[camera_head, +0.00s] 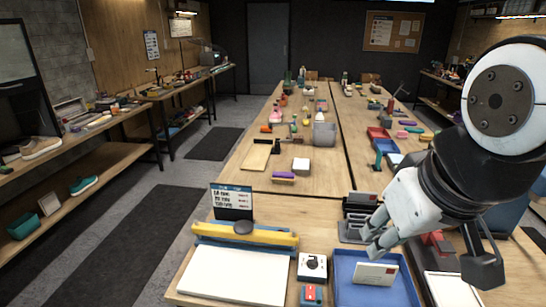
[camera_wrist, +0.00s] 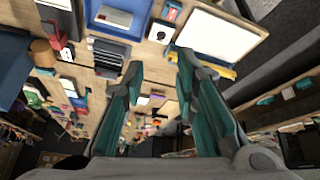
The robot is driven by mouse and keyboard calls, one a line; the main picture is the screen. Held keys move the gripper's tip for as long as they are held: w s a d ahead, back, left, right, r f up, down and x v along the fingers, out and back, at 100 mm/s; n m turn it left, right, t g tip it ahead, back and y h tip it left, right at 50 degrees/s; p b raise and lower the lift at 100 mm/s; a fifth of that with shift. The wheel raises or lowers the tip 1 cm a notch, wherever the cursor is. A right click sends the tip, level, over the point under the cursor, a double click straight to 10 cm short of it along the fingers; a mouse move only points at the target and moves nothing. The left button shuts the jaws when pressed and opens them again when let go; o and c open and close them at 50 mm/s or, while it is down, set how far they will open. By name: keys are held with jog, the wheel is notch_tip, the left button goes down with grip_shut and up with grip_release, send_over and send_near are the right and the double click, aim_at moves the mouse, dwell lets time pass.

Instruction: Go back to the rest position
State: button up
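My gripper (camera_head: 372,240) is raised over the near right part of the long wooden table, above a blue tray (camera_head: 345,290). In the wrist view my gripper (camera_wrist: 160,65) has its two fingers spread apart, with nothing between them. A white card-like item (camera_head: 375,274) lies in the blue tray, which also shows in the wrist view (camera_wrist: 92,22). My arm comes in from the right and hides part of the table behind it.
A white board (camera_head: 235,276) with a yellow and blue bar lies at the near left of the table. A white box with a dial (camera_head: 312,266) and a sign (camera_head: 232,202) stand nearby. Bottles and tools crowd the far table. The left aisle floor is clear.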

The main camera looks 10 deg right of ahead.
jog(key=shift+s+a+m, duration=0.3)
jog(key=shift+s+a, duration=0.05)
jog(key=shift+s, duration=0.35)
dwell(0.8)
